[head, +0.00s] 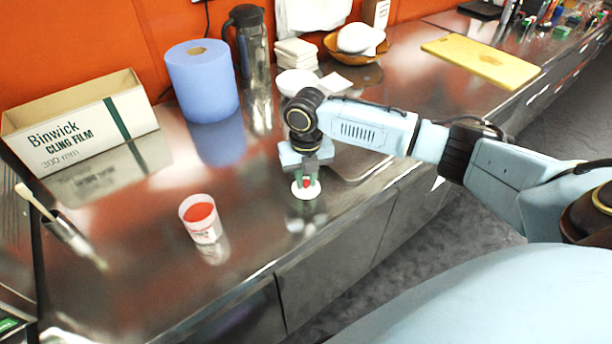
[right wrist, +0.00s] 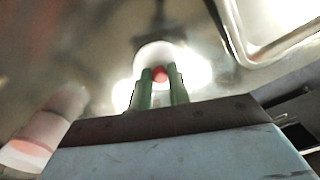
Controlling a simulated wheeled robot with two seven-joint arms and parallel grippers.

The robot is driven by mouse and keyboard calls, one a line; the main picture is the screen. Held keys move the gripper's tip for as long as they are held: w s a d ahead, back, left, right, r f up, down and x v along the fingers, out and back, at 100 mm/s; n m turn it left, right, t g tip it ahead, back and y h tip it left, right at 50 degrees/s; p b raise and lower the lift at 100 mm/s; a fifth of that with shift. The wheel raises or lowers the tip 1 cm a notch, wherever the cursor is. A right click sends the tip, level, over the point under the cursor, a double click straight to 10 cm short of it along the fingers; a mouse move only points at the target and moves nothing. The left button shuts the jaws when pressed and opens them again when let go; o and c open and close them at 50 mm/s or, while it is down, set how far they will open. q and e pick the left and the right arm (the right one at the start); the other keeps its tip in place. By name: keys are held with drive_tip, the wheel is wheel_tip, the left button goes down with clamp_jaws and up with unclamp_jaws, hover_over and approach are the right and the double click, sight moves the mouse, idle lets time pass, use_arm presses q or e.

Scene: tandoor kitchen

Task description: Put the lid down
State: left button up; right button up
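The lid (head: 306,193) is a small white disc with a red knob. It is at my right gripper's fingertips, just at or above the steel counter; I cannot tell whether it touches the metal. My right gripper (head: 305,179) points down with its green fingers on either side of the red knob. In the right wrist view the white lid (right wrist: 154,54) shows beyond the fingers, with the red knob (right wrist: 160,74) between them. An open white tub (head: 206,232) with red contents stands upright to the left of the gripper. My left gripper is not in view.
The steel counter (head: 150,250) is clear around the tub. A blue paper roll (head: 202,85), a cling film box (head: 80,125) and a dark-topped jug (head: 250,45) stand at the back. A yellow board (head: 480,60) lies far right.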

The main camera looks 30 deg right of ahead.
sight(306, 181)
drive_tip(key=o, duration=0.4)
wheel_tip(306, 181, up, 12)
drive_tip(key=shift+r+p, duration=0.2)
drive_tip(key=shift+p, duration=0.45)
